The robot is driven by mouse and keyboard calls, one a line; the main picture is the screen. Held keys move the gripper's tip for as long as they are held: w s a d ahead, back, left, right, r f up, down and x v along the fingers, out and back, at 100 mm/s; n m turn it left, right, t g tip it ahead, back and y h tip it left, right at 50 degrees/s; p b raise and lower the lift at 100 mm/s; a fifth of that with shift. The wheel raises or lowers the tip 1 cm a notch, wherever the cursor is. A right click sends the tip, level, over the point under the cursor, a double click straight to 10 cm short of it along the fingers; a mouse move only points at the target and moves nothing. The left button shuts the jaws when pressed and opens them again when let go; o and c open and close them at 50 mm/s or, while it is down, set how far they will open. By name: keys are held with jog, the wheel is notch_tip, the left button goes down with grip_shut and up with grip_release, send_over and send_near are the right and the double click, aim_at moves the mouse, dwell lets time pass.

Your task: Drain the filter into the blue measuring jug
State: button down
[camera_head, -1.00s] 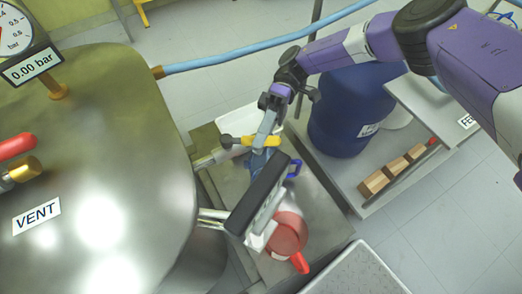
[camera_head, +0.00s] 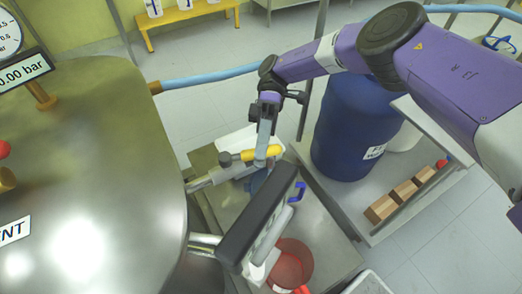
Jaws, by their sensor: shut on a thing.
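A large steel vessel (camera_head: 95,170), which looks like the filter, fills the left side. A metal drain pipe with a valve (camera_head: 218,174) sticks out of its side, with a yellow lever handle (camera_head: 240,155) on top. My gripper (camera_head: 263,153) reaches down from above and is shut on the yellow handle. The blue measuring jug (camera_head: 259,183) stands below the valve outlet, its blue handle (camera_head: 297,193) toward the right. The jug is largely hidden by the valve and a dark panel, so its contents cannot be seen.
The dark panel (camera_head: 262,213) juts out beside the vessel. A blue drum (camera_head: 350,125) and wooden blocks (camera_head: 404,191) stand on a platform at right. A white tray (camera_head: 235,145) lies behind the valve.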

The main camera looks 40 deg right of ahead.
jog(key=c, duration=1.2)
grip_release()
jog(key=shift+s, duration=0.1)
jog(key=shift+c, duration=0.2)
jog(key=shift+p, duration=0.3)
